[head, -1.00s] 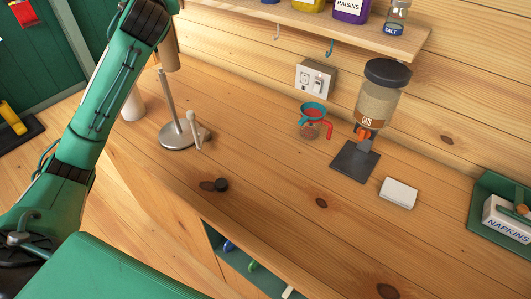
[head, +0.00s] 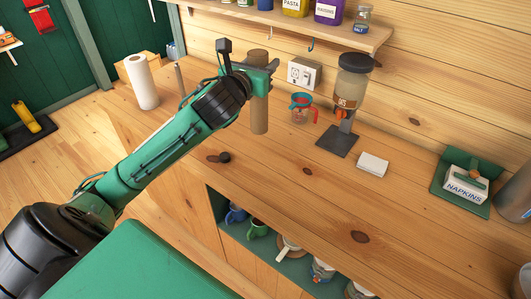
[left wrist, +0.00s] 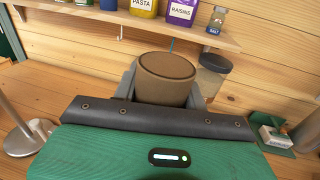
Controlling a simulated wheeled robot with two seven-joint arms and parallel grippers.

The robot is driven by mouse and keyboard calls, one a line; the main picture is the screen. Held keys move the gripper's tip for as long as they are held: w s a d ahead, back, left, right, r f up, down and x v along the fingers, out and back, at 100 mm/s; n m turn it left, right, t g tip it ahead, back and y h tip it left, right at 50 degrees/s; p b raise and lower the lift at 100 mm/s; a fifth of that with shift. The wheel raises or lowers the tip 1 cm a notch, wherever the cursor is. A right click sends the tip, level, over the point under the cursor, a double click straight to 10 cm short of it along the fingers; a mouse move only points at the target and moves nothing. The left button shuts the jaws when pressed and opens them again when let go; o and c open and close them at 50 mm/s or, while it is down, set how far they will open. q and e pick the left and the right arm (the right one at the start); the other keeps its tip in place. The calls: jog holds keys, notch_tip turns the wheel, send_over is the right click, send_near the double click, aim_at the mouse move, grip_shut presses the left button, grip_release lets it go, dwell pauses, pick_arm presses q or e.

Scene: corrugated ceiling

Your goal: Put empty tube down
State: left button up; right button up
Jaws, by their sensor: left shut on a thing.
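The empty tube is a plain brown cardboard cylinder (head: 259,112), upright in the head view, near the wall side of the wooden counter (head: 290,186). My left gripper (head: 262,75) is shut around its upper part. In the left wrist view, the tube's round brown top (left wrist: 167,67) shows between the two grey fingers. Whether its lower end touches the counter I cannot tell. My right gripper is in neither view.
A measuring cup (head: 301,110) and an oats dispenser (head: 350,100) stand right of the tube. A paper towel roll (head: 141,82) stands at the left. A shelf (head: 330,37) runs above.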

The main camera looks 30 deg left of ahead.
pick_arm(q)
notch_tip(320, 180, down, 19)
jog(key=p, duration=0.1)
dwell(0.4)
jog(key=shift+a+f, duration=0.1)
jog(key=shift+f, duration=0.1)
jog(key=o, duration=1.2)
jog(key=shift+c, duration=0.2)
jog(key=s+d+b, duration=0.1)
jog(key=s+b, duration=0.2)
jog(key=s, duration=0.8)
jog(key=shift+s+d+r, duration=0.15)
jog(key=shift+s+d, duration=0.05)
jog(key=shift+s, duration=0.2)
